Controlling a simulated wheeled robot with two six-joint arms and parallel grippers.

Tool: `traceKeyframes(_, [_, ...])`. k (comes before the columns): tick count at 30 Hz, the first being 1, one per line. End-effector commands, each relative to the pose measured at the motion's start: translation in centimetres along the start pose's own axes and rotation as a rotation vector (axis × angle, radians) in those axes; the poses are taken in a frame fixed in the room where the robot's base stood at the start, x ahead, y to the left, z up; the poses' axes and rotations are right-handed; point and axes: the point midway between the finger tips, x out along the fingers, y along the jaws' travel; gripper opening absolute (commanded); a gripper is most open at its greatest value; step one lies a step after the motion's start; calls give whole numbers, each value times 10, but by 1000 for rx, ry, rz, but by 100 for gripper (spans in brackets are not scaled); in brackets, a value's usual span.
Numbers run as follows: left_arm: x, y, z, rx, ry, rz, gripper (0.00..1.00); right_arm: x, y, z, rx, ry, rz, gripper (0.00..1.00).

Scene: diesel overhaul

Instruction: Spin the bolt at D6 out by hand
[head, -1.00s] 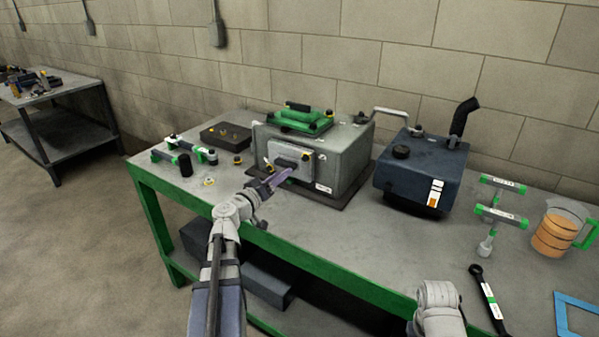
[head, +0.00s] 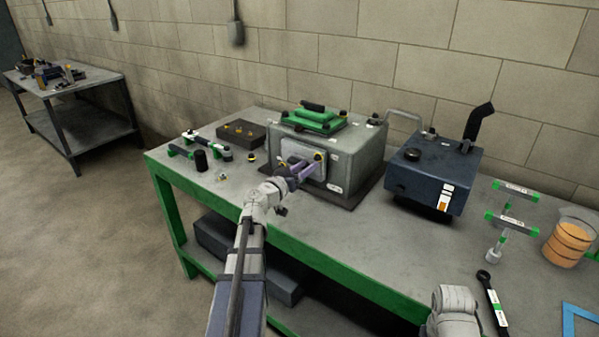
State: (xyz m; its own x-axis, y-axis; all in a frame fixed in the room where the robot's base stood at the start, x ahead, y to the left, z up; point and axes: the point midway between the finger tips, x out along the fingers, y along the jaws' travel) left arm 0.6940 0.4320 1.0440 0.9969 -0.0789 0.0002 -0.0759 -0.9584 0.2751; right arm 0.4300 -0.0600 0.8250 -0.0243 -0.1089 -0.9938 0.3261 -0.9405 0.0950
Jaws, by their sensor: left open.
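The grey engine block (head: 352,155) stands on a dark mat on the bench, with a light cover plate (head: 290,152) on its front. A yellow-and-black bolt (head: 318,156) shows at the plate's upper right. The label D6 is too small to read, so I cannot tell which bolt it is. My left gripper (head: 311,168) is open in front of the plate's right part, just below that bolt. I cannot tell whether it touches anything; it hides the plate's lower right. Only a link of my right arm shows at the bottom; its gripper is out of view.
A green cover (head: 313,121) sits on top of the block. A dark blue tank (head: 432,180), T-handled tools (head: 513,222) and an orange-filled jug (head: 567,243) are to the right. The front middle bench is clear.

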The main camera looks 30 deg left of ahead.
Motion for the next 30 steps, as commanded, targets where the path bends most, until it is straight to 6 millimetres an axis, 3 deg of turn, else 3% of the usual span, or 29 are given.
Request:
traceKeyframes(10, [33,-1,0,0,0,0,49,0,0,0,0,0,0,50])
traceKeyframes(26, [40,0,0,-1,0,-1,49,0,0,0,0,0,0,50])
traceKeyframes(30, [40,0,0,-1,0,-1,33,0,0,0,0,0,0,50])
